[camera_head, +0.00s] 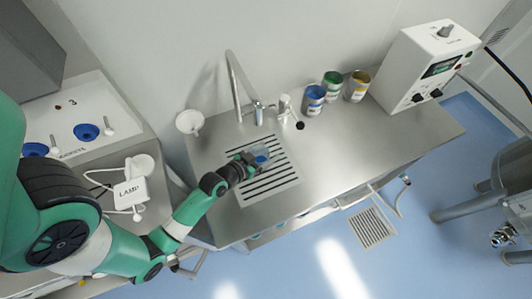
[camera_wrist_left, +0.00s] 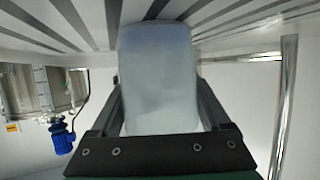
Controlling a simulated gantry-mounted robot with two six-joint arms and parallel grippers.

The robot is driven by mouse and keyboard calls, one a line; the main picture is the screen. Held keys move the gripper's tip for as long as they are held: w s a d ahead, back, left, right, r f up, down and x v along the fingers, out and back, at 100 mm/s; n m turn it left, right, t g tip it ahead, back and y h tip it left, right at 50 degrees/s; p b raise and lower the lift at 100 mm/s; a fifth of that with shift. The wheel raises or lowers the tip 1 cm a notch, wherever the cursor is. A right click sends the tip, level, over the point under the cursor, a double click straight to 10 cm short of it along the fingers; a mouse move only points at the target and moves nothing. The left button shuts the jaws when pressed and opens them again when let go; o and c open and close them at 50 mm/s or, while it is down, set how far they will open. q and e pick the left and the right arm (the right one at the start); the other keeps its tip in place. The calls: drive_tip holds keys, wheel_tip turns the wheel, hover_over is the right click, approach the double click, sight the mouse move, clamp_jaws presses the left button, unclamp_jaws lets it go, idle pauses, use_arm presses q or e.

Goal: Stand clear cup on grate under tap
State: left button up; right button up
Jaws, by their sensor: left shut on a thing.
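The clear cup (camera_head: 261,156) is in the jaws of my left gripper (camera_head: 250,161), over the slotted grate (camera_head: 272,182) in the steel counter. In the left wrist view the cup (camera_wrist_left: 158,75) looks pale and see-through, with a gripper finger on each side. The dark slats of the grate (camera_wrist_left: 75,22) show behind it. I cannot tell whether the cup's base touches the grate. The tall bent tap (camera_head: 236,82) stands at the back edge of the grate, behind the cup. My right gripper is not in view.
Blue, green and yellow cans (camera_head: 314,98) stand along the wall right of the tap. A small white fitting with a black knob (camera_head: 286,105) is between them. A white control box (camera_head: 428,65) is at the right. A white funnel (camera_head: 189,121) is left.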

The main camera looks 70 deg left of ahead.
use_arm(q)
drive_tip(key=shift+f, duration=0.15)
drive_tip(key=o, duration=1.2)
drive_tip(key=shift+r, duration=0.3)
drive_tip(key=v, duration=1.1)
drive_tip(key=shift+s+f, duration=0.1)
drive_tip(key=shift+s, duration=0.05)
drive_tip(key=shift+s+d+r, duration=0.2)
drive_tip(key=shift+s+r, duration=0.1)
